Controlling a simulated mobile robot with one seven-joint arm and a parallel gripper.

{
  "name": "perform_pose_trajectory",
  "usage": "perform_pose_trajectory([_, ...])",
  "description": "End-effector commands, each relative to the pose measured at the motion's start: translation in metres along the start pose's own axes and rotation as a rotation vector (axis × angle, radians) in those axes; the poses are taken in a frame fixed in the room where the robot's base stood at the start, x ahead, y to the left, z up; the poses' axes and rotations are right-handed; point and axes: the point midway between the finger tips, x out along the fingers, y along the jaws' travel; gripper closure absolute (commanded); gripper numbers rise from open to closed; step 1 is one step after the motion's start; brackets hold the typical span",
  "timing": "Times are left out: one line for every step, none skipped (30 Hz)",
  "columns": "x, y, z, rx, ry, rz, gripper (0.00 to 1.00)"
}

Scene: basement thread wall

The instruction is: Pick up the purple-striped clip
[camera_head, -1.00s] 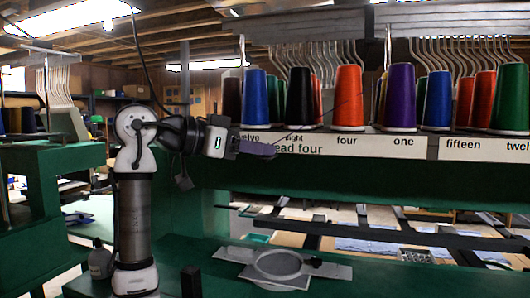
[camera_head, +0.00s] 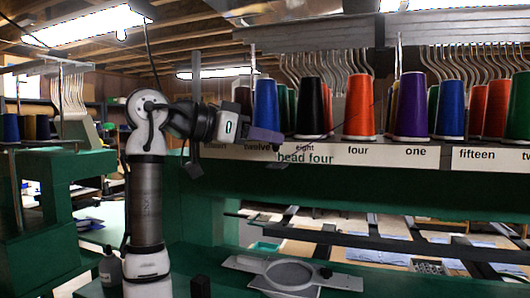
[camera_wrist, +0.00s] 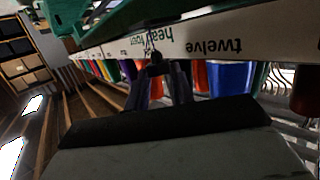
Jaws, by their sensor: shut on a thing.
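My gripper (camera_head: 284,140) reaches right from the arm, in front of the label strip of the thread rack in the head view. In the wrist view its two dark fingers (camera_wrist: 158,74) point away from the camera and are shut on a small dark thing, which I take to be the clip (camera_wrist: 155,60). Its purple stripes cannot be made out. The clip is too small to tell apart from the fingertips in the head view.
Thread cones, such as a blue one (camera_head: 265,105) and an orange one (camera_head: 360,106), stand in a row close behind my gripper. The white label strip (camera_head: 345,154) runs below them. A grey hoop frame (camera_head: 288,275) lies on the green bench below.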

Motion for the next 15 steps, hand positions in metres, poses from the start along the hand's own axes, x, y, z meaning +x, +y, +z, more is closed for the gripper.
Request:
perform_pose_trajectory([-0.002,0.001,-0.014,0.003,0.001,0.001,0.97])
perform_pose_trajectory([-0.004,0.002,-0.022,0.003,0.001,0.001,0.97])
perform_pose_trajectory([-0.006,0.002,-0.033,0.003,0.001,0.001,0.97])
perform_pose_trajectory([-0.008,0.001,-0.041,0.001,0.001,0.0,0.97])
perform_pose_trajectory([-0.01,0.002,-0.05,0.001,0.001,0.0,0.97])
perform_pose_trajectory([-0.012,0.002,-0.062,0.001,0.001,0.0,0.97])
perform_pose_trajectory([-0.014,0.002,-0.071,0.002,0.001,0.001,0.97])
perform_pose_trajectory([-0.015,0.002,-0.079,0.001,0.001,0.002,0.97])
perform_pose_trajectory([-0.018,0.002,-0.09,0.0,0.001,0.001,0.97])
perform_pose_trajectory([-0.019,0.002,-0.097,0.0,0.001,0.001,0.97])
perform_pose_trajectory([-0.021,0.002,-0.104,0.001,0.0,0.0,0.97])
perform_pose_trajectory([-0.023,0.002,-0.113,0.0,0.001,0.001,0.97])
perform_pose_trajectory([-0.024,0.001,-0.119,-0.001,0.001,0.001,0.97])
perform_pose_trajectory([-0.025,0.001,-0.125,0.0,0.001,0.0,0.97])
perform_pose_trajectory([-0.027,0.001,-0.132,0.0,0.001,0.0,0.97])
